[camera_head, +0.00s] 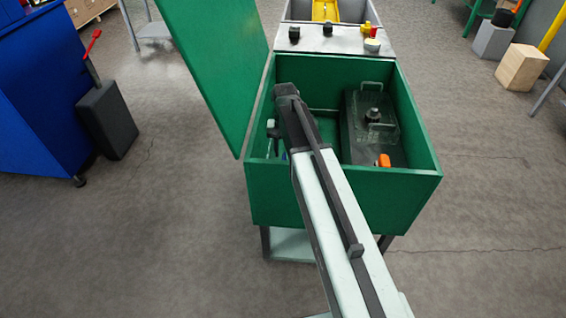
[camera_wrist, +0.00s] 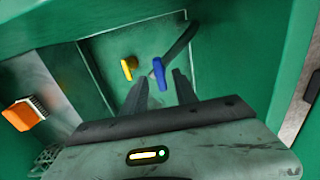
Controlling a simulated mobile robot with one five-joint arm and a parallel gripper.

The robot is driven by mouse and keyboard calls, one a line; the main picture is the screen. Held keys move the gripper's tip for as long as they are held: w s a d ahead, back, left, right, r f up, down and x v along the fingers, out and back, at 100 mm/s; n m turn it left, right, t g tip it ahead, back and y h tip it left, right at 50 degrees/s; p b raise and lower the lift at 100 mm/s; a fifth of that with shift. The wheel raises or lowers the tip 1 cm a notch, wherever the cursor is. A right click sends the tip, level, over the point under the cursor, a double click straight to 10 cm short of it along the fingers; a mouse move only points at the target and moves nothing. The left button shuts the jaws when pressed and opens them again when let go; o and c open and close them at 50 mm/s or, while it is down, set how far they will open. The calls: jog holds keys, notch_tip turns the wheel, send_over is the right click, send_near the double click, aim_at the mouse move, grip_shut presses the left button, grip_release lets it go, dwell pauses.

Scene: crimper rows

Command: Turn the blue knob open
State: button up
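The blue knob (camera_wrist: 159,74) shows in the wrist view as an upright blue lever on a dark pipe against the green wall. My gripper (camera_wrist: 160,80) is open, with one dark finger to each side of the blue knob in the picture. I cannot tell whether the tips reach around it or stop short of it; no contact is visible.
A yellow knob (camera_wrist: 128,68) sits just left of the blue one. An orange-and-white brush-like object (camera_wrist: 22,113) is at the left. The green box (camera_head: 345,190) has walls close around my arm and a raised lid (camera_head: 215,60).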

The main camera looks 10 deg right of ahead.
notch_tip(320, 180, down, 2)
jog(key=shift+f+b, duration=0.1)
jog(key=shift+b, duration=0.35)
grip_shut()
